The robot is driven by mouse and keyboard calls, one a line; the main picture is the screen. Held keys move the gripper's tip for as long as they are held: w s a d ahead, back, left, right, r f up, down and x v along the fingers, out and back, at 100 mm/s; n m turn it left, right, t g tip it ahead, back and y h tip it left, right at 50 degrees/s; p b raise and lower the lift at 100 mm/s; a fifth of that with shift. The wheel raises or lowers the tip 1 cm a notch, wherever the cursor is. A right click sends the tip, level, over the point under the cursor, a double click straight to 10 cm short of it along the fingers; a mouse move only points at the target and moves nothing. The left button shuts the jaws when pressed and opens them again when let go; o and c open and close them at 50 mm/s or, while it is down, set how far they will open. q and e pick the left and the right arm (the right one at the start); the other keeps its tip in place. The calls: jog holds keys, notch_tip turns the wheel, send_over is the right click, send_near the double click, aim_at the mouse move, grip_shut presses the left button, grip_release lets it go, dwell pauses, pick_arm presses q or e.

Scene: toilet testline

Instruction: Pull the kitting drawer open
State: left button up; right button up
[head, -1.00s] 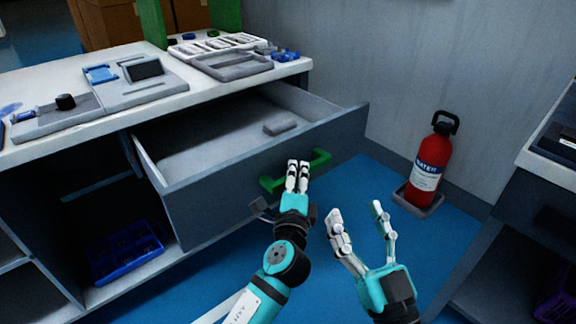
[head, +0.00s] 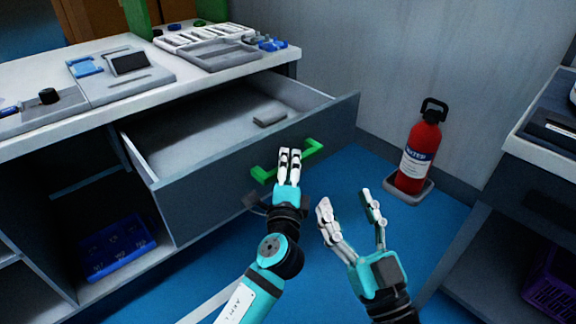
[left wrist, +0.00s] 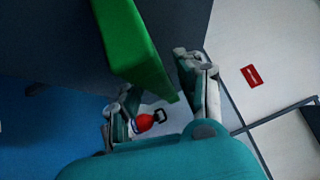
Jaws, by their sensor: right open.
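The kitting drawer (head: 215,190) stands well out from under the white counter, and its inside shows from above. Its green handle (head: 310,149) is on the grey front and also shows close up in the left wrist view (left wrist: 130,40). My left gripper (head: 289,154) is at the handle, with its fingers on either side of the bar in the left wrist view (left wrist: 163,92). It looks shut on the bar, though the contact is partly hidden. My right gripper (head: 346,200) is open and empty, in front of the drawer and right of my left one.
A grey block (head: 270,118) lies in the drawer. Trays and devices sit on the counter (head: 40,80). A blue crate (head: 118,247) is in the shelf below. A red extinguisher (head: 418,155) stands by the wall.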

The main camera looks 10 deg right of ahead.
pick_arm(q)
jog(key=s+a+f, duration=0.1)
jog(key=s+a, duration=0.1)
jog(key=s, duration=0.9)
jog(key=shift+s+f, duration=0.35)
